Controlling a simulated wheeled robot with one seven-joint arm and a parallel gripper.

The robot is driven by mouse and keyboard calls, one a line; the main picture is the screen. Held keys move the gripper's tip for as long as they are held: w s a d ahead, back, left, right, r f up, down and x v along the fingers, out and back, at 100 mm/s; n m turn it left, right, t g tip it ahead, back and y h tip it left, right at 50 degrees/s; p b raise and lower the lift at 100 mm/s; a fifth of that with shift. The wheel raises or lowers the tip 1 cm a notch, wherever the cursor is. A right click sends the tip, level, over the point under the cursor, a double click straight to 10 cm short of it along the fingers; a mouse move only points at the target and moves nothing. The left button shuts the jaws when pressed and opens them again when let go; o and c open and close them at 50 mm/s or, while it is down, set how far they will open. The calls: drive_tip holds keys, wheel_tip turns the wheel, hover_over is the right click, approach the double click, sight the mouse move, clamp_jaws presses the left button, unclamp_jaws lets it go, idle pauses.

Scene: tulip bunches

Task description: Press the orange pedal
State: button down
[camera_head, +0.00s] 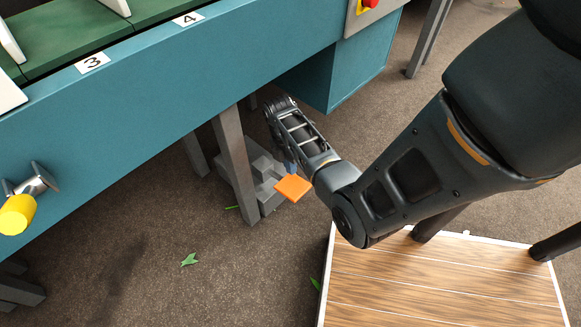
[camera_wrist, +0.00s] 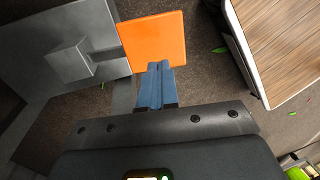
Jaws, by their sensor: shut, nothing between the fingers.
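The orange pedal (camera_head: 293,188) is a flat square plate, low by the floor beneath the teal bench, beside a grey leg. It also shows in the wrist view (camera_wrist: 154,40), just beyond my fingertips. My gripper (camera_wrist: 160,67) is shut and empty, with its blue fingers together at the pedal's near edge. In the head view my gripper (camera_head: 291,168) is mostly hidden by my arm, and its blue fingers show just behind the pedal. I cannot tell whether the fingertips touch the pedal.
A grey stepped block (camera_head: 262,170) stands behind the pedal. The teal bench (camera_head: 170,110) overhangs from the left, with a yellow knob (camera_head: 17,214) on its front. A wooden-topped platform (camera_head: 430,285) is close at right. Green leaf scraps (camera_head: 189,260) lie on open floor.

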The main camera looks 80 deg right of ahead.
sight(295, 187)
drive_tip(key=f+b, duration=0.1)
drive_tip(key=f, duration=0.1)
drive_tip(key=f+b, duration=0.1)
drive_tip(key=f, duration=0.1)
drive_tip(key=s+f+b, duration=0.1)
drive_tip(key=f, duration=0.2)
drive_tip(key=shift+s+a, duration=0.1)
drive_tip(key=shift+a, duration=0.25)
